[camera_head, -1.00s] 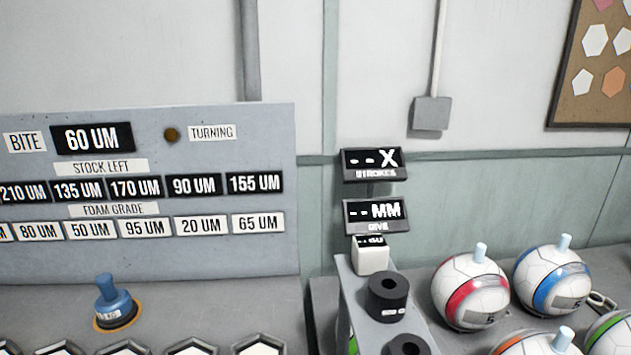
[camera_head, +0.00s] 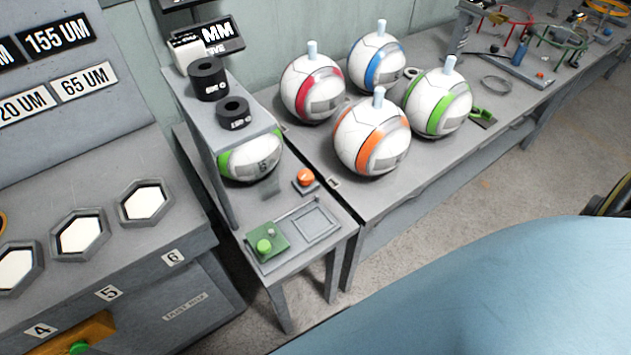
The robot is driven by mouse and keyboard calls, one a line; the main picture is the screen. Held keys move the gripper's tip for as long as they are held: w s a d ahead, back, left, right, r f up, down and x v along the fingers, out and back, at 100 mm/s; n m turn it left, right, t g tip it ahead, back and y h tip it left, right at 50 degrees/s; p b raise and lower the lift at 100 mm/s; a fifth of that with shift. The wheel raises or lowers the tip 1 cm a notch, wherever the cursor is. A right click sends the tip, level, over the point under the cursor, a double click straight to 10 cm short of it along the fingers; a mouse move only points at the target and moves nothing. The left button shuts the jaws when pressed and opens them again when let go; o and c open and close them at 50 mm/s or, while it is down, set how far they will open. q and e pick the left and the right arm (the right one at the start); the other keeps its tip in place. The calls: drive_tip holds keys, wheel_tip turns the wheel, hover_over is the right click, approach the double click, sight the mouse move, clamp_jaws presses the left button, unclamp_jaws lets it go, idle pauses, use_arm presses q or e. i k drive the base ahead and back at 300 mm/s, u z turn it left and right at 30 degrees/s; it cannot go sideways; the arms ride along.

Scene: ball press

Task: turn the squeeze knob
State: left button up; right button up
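No control in view carries a readable squeeze label, so I cannot tell which one is the squeeze knob. A grey press stand (camera_head: 208,150) holds a white and green ball (camera_head: 252,160) beneath its top, which carries two black rings (camera_head: 208,80). On its low bench sit an orange button (camera_head: 306,178) and a small green plate with a green knob (camera_head: 264,246). Another green knob (camera_head: 79,348) shows at the bottom left edge, partly cut off. Neither of my grippers is in view.
Several balls, one with an orange band (camera_head: 372,138), stand on the long grey bench (camera_head: 385,192) behind. Hexagonal pads (camera_head: 145,202) numbered 4 to 6 line the left console (camera_head: 195,238). A pale blue surface at lower right is unidentified.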

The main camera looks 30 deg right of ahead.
sight(306, 176)
drive_tip(key=k, duration=0.7)
drive_tip(key=z, duration=1)
drive_tip(key=i, duration=1.15)
drive_tip(key=u, duration=1.1)
